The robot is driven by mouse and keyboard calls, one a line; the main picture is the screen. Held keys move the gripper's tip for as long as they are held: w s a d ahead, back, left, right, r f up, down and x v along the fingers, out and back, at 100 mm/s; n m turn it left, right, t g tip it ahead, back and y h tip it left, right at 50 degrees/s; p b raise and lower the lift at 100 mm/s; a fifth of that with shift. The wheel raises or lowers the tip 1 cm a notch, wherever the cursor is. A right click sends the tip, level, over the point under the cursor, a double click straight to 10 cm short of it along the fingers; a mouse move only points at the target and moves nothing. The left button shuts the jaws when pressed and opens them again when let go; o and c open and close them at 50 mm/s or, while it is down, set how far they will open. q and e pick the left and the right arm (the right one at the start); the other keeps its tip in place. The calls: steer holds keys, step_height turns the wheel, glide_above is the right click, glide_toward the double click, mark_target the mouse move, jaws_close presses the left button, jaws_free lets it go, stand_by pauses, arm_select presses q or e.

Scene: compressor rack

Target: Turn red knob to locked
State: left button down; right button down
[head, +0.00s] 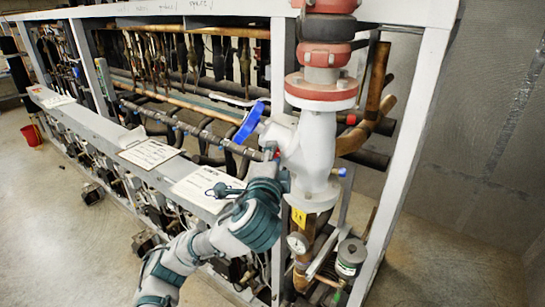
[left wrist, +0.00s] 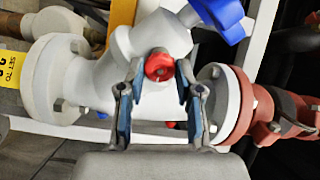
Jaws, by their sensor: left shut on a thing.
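The red knob (left wrist: 159,66) sits on the white valve body (left wrist: 100,82) in the left wrist view. My left gripper (left wrist: 158,76) has its two fingers on either side of the knob and is shut on it. In the head view the left arm reaches up from the bottom, with the left gripper (head: 275,172) at the left side of the white valve body (head: 318,145). There the knob shows only as a small red spot (head: 277,154), mostly hidden. Its locked marking cannot be made out. My right gripper is not in view.
A blue handle (head: 249,122) stands out just above the gripper. Red flanged pipe (head: 322,88) rises above the valve. A pressure gauge (head: 297,243) is below it. The grey rack post (head: 405,130) stands to the right. Papers (head: 150,153) lie on the ledge. Open floor is at right.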

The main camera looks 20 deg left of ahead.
arm_select(q)
steer(key=shift+w+f, duration=0.1)
steer(key=shift+f, duration=0.2)
steer(key=c, duration=0.8)
jaws_free()
steer(key=shift+o, duration=0.2)
steer(key=shift+w, duration=0.2)
steer(key=s+d, duration=0.1)
steer(key=s, duration=0.6)
steer(key=shift+s, duration=0.15)
